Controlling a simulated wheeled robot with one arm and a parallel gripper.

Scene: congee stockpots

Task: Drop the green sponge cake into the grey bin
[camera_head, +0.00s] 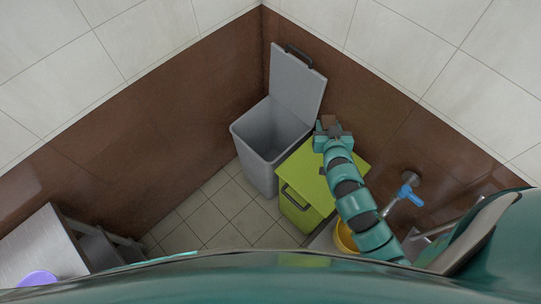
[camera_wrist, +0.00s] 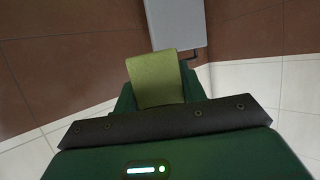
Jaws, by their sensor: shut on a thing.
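The green sponge cake (camera_wrist: 157,80) is a flat olive-green slab in the wrist view. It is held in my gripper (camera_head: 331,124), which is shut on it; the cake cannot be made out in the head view. The grey bin (camera_head: 258,150) stands in the corner with its lid (camera_head: 297,85) raised and its mouth open. My gripper is just to the right of the bin's mouth, over the green cabinet's far side. Part of the grey lid (camera_wrist: 178,22) shows at the top of the wrist view, beyond the cake.
A green cabinet (camera_head: 303,165) with a dark handle stands right beside the bin. A yellow bucket (camera_head: 345,238) and a blue-handled tap (camera_head: 408,193) are to the right. A steel table (camera_head: 35,245) with a purple item (camera_head: 38,280) is at left. Tiled floor (camera_head: 222,212) is clear.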

